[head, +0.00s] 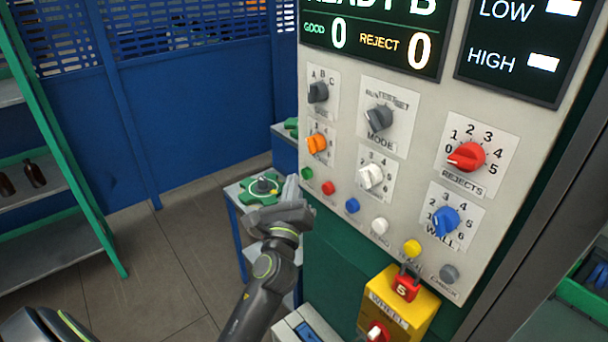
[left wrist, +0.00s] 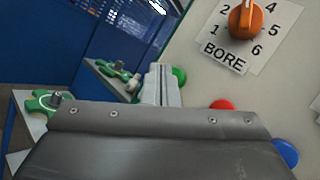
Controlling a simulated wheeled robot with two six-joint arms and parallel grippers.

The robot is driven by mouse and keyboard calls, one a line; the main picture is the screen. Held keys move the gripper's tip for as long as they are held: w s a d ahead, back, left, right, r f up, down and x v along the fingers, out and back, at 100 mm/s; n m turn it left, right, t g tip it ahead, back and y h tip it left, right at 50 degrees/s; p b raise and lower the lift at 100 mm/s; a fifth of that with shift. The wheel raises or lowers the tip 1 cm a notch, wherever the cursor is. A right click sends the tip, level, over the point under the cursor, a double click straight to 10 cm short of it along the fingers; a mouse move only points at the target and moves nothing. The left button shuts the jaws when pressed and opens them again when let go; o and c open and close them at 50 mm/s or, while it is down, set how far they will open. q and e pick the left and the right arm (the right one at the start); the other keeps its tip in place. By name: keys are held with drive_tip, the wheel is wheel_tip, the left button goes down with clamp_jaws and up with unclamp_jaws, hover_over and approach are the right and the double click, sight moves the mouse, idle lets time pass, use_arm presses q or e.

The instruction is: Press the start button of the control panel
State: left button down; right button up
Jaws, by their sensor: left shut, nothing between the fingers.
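The control panel (head: 395,265) is a pale upright board with knobs, displays and a row of coloured buttons. The green button (head: 307,173) is at the left end of that row; its label is too small to read. It also shows in the left wrist view (left wrist: 180,76), partly hidden behind my fingers. My left gripper (head: 291,188) is shut and empty, its fingertips close beside the green button near the panel's left edge. I cannot tell whether they touch it. My right gripper is not in view.
The red button (head: 328,188) and blue button (head: 352,205) are just right of the green one. The orange knob (head: 317,144) is above. A yellow box (head: 405,300) juts out below. A small table (head: 235,195) with green-based parts stands behind my left gripper.

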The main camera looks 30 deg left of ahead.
use_arm(q)
drive_tip(key=shift+w+d, duration=0.1)
drive_tip(key=shift+w, duration=0.05)
idle(0.5)
drive_tip(key=shift+w+d, duration=0.1)
drive_tip(key=shift+w, duration=0.15)
drive_tip(key=shift+w+d, duration=0.15)
drive_tip(key=shift+w, duration=0.25)
idle(0.7)
drive_tip(key=shift+s, duration=0.15)
drive_tip(key=shift+s+a, duration=0.3)
drive_tip(key=shift+s, duration=0.35)
drive_tip(key=s, duration=0.1)
drive_tip(key=s+a+p, duration=0.1)
drive_tip(key=s, duration=0.1)
drive_tip(key=s+a, duration=0.1)
drive_tip(key=shift+s, duration=0.3)
